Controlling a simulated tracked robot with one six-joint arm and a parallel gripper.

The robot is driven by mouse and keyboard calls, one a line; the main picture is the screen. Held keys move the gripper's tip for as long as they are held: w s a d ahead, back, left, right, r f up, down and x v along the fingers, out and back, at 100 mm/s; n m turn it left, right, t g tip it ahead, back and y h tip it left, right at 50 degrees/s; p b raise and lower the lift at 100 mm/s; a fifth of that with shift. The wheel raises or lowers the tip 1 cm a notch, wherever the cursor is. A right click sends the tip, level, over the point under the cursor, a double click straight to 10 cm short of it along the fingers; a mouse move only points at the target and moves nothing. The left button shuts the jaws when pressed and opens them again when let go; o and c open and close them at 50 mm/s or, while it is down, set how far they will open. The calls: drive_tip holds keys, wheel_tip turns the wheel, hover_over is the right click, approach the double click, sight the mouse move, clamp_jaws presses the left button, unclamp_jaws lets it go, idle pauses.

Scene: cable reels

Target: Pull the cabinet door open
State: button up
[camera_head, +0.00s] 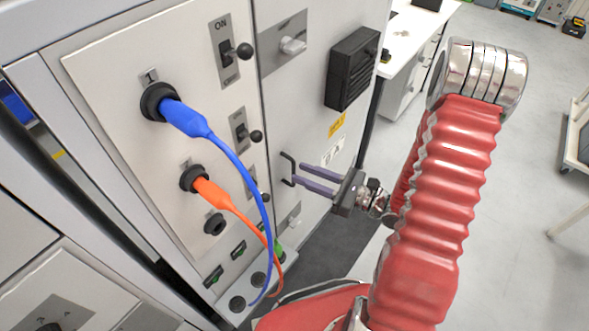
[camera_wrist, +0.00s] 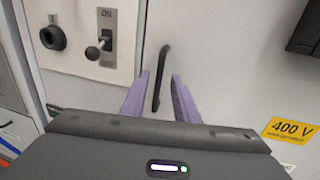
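The cabinet door (camera_head: 305,120) is a light grey panel right of the socket panel, and it looks closed. Its black bar handle (camera_head: 288,169) is on the door's left side; it also shows upright and slightly tilted in the wrist view (camera_wrist: 162,72). My gripper (camera_head: 304,178) has purple fingers pointing at the door. The fingers are open and apart, one on each side of the handle in the wrist view (camera_wrist: 158,92). Gaps show between handle and fingers there. I cannot tell how far the fingertips reach past the bar.
A blue plug (camera_head: 187,117) and an orange plug (camera_head: 212,194) sit in sockets left of the door, their cables hanging down. Black-knobbed switches (camera_head: 243,50) stick out nearby. A black vent box (camera_head: 352,68) is on the door. A white bench (camera_head: 415,35) stands behind; floor is open at right.

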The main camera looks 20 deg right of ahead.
sight(294, 170)
drive_tip(key=shift+x, duration=2.1)
drive_tip(key=shift+c, duration=0.5)
drive_tip(key=shift+s, duration=0.1)
drive_tip(key=c, duration=0.6)
clamp_jaws()
drive_tip(key=shift+d, duration=0.25)
drive_tip(key=shift+a, duration=0.1)
